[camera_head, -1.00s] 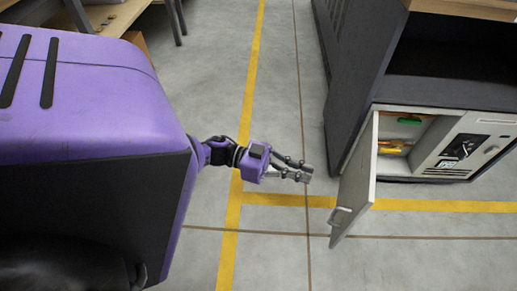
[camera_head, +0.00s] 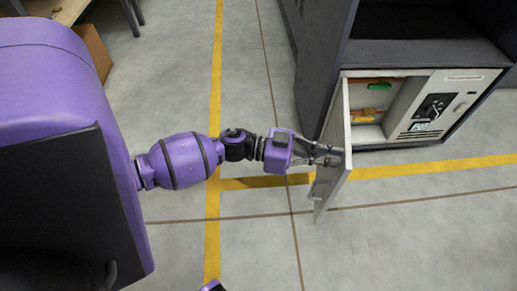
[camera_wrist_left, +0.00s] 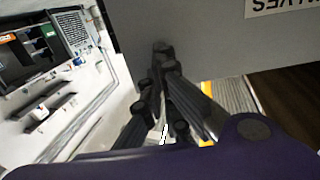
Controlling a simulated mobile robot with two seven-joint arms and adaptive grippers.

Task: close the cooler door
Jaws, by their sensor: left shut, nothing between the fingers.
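The cooler door (camera_head: 335,182) stands wide open in the head view, swung out toward me from the white-fronted compartment (camera_head: 404,80). Its handle (camera_head: 317,188) is on the side facing left, near the free end. My left gripper (camera_head: 335,156) is shut and empty, with its fingertips at the left side of the door. I cannot tell whether they touch it. In the left wrist view the shut fingers (camera_wrist_left: 163,52) point at a grey panel (camera_wrist_left: 195,40) with a partly cut-off label. My right gripper's fingers are not visible.
Orange and green items (camera_head: 376,88) lie inside the open compartment. A dark cabinet body (camera_head: 400,55) rises around it. A brown box (camera_head: 92,48) and a table leg are at upper left. The floor (camera_head: 420,235) in front is clear, with yellow lines.

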